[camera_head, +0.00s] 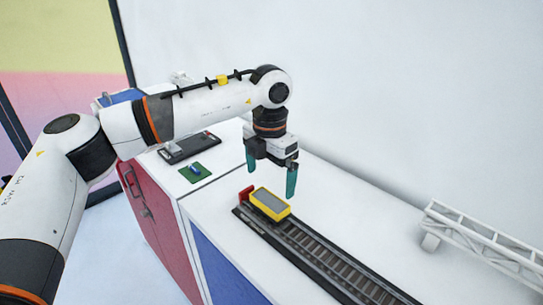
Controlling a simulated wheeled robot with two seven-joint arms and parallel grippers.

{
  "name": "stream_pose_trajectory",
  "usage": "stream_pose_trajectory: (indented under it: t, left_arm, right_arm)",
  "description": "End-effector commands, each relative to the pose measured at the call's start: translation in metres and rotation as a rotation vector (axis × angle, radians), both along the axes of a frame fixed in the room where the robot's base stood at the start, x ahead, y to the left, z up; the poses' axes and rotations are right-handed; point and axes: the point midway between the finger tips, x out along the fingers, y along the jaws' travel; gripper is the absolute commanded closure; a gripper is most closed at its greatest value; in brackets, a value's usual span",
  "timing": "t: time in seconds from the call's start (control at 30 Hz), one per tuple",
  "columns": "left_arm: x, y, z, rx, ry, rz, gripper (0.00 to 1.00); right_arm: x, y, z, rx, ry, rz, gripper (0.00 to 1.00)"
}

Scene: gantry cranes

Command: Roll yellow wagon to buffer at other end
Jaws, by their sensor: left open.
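The yellow wagon (270,204), with a grey top, stands on the dark track (335,265) at its far left end. It sits close beside a red buffer (246,196); I cannot tell whether they touch. The track runs toward the lower right and leaves the picture, so its other end is hidden. My left gripper (270,178) is open and empty, with its two green fingers pointing down, above and just behind the wagon. My right gripper is not in view.
A white lattice crane part (485,243) lies on the white counter (340,195) at the right. A green mat with a small blue item (195,171) and a dark tray (188,147) lie farther left. A white wall stands behind.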

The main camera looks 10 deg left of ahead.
Motion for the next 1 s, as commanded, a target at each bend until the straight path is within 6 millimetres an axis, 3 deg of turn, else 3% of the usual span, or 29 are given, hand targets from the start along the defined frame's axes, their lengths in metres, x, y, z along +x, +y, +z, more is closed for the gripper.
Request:
stream_pose_trajectory:
  t: [0.17,0.43,0.87,1.0]
  left_arm:
    - [0.0,0.0,-0.034,-0.002,0.005,0.0,0.0]
    - [0.0,0.0,-0.074,-0.003,0.003,0.001,0.0]
    - [0.0,0.0,-0.087,-0.004,0.001,0.0,0.0]
    - [0.0,0.0,-0.086,-0.004,0.001,0.001,0.2]
  right_arm:
    - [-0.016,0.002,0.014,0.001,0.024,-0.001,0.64]
    - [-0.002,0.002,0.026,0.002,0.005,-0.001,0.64]
    - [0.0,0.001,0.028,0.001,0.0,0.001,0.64]
    - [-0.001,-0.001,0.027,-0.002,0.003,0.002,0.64]
